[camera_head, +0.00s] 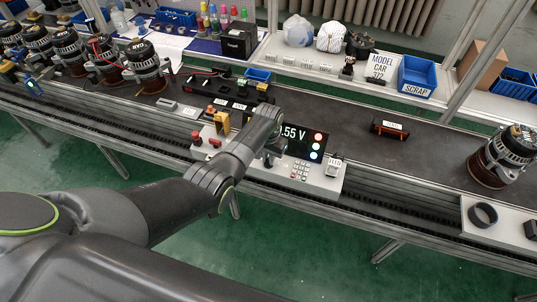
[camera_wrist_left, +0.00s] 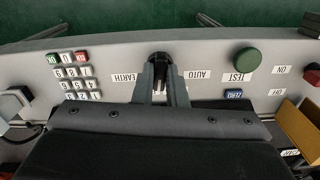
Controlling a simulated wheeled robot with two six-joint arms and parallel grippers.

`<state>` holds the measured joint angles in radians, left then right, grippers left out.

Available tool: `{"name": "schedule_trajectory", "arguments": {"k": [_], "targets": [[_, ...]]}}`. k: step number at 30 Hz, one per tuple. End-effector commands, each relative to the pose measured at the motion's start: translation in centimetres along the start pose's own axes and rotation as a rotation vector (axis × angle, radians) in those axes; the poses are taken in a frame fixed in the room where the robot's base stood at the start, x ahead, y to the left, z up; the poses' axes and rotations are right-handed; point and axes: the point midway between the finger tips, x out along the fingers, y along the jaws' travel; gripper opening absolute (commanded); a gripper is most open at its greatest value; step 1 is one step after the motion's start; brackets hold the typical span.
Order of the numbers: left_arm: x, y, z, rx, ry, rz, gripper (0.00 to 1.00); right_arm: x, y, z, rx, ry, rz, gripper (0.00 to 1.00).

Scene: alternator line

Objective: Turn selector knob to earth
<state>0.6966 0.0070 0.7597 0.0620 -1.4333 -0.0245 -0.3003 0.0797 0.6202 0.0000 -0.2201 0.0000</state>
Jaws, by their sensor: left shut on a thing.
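The selector knob (camera_wrist_left: 160,58) is a dark knob on the grey test console, between the upside-down labels EARTH (camera_wrist_left: 122,78) and AUTO (camera_wrist_left: 197,74) in the left wrist view. My left gripper (camera_wrist_left: 163,78) has its fingers on both sides of the knob and is shut on it. Which label the knob points to is hard to tell. In the head view my left gripper (camera_head: 272,158) is over the front panel of the console (camera_head: 318,184), and my arm hides the knob. My right gripper is not in view.
A green TEST button (camera_wrist_left: 246,60) and blue ZERO button (camera_wrist_left: 233,93) lie to one side of the knob, a keypad (camera_wrist_left: 78,73) to the other. The console display (camera_head: 303,142) is partly hidden and reads about .55 V. An alternator (camera_head: 497,160) stands at the right.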

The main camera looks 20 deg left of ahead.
Motion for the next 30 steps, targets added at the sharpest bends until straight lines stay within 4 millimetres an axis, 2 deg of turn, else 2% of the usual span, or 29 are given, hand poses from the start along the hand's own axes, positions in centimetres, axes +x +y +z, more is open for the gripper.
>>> {"name": "schedule_trajectory", "arguments": {"k": [12,30], "targets": [[-0.2,0.0,-0.1,0.396,0.002,-0.001,0.00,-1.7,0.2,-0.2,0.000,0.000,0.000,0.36],[-0.2,0.0,-0.2,0.903,0.005,-0.002,0.00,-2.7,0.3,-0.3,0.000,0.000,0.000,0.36]]}}
